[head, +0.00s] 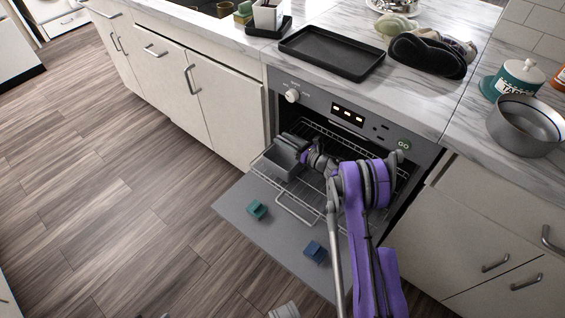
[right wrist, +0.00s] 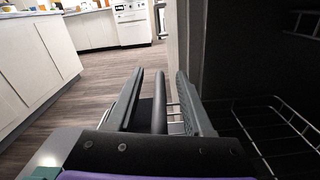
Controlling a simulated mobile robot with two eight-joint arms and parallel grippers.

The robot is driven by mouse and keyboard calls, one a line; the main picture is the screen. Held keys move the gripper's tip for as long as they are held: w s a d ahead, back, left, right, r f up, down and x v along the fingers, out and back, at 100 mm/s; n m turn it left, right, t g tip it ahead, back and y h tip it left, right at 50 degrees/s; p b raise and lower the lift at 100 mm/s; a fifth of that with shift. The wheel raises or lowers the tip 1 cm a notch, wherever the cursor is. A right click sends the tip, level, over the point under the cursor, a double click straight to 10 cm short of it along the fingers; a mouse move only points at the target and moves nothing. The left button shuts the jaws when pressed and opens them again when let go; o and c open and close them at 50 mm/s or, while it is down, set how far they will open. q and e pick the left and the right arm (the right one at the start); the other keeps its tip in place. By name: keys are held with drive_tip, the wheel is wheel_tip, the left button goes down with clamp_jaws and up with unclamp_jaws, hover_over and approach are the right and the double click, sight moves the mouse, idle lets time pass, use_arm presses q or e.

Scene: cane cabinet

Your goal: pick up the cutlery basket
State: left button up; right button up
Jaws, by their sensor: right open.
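The cutlery basket (head: 277,163) is a grey open box at the left of the pulled-out wire rack, inside the open appliance. My right gripper (head: 291,146) reaches in from the right, at the basket's upper back edge. In the right wrist view its two fingers (right wrist: 160,103) stand apart. A dark rod-like part shows between them; I cannot tell whether it belongs to the basket. No firm hold shows.
The lowered door (head: 235,212) carries a teal block (head: 257,210) and a blue block (head: 315,251). The wire rack (head: 297,207) lies under my right arm. A black tray (head: 332,53) and a metal pot (head: 525,127) stand on the counter. The floor at left is clear.

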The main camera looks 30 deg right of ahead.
drive_tip(key=shift+w, duration=0.15)
clamp_jaws()
idle(1.4)
